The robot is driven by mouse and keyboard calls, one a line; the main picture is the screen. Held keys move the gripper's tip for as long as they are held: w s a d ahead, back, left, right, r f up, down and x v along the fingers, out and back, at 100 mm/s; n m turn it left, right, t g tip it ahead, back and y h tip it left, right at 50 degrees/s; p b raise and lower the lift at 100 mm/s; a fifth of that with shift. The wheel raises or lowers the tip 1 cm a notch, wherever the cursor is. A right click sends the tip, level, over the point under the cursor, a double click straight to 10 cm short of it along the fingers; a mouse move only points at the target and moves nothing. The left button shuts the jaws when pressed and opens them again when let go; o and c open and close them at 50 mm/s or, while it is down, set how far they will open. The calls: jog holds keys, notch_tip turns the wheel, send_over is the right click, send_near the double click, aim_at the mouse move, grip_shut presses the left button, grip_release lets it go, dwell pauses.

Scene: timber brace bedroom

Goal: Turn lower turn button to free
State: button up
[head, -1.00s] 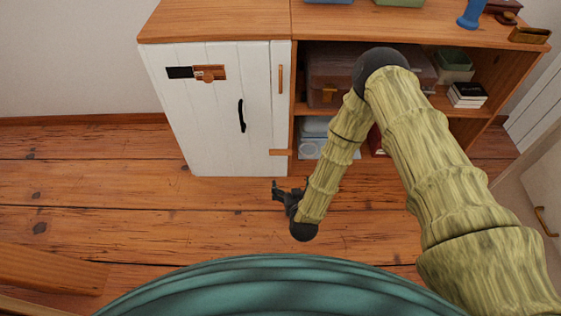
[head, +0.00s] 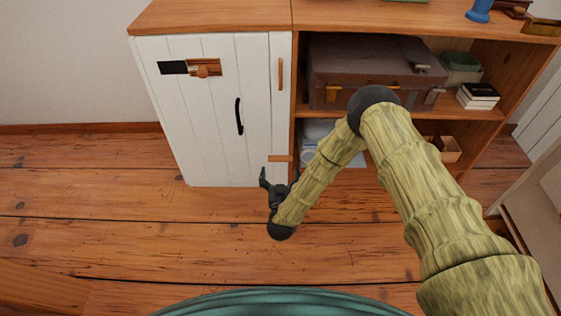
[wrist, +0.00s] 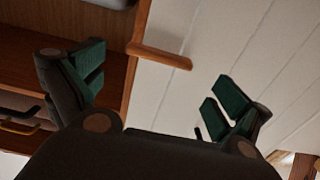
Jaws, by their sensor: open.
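The lower turn button (head: 280,158) is a small wooden bar near the bottom right edge of the white door (head: 212,120). It lies horizontal, reaching from the wooden upright onto the door. In the wrist view the lower turn button (wrist: 160,56) shows beyond and between the fingers, across the door's edge. The upper turn button (head: 281,74) stands vertical higher on the same side. My gripper (head: 279,177) is open and empty just below and in front of the lower button. Its dark green finger pads are spread wide in the wrist view (wrist: 158,90), with no visible contact.
A black handle (head: 239,116) and a wooden latch (head: 205,67) are on the door. Open shelves at right hold a brown suitcase (head: 365,72), books (head: 478,95) and a small box (head: 447,149). The floor left of the cabinet is clear.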

aim_at(280, 161)
jog(key=shift+w+b, duration=1.05)
jog(key=shift+w, duration=2.45)
jog(key=c, duration=0.8)
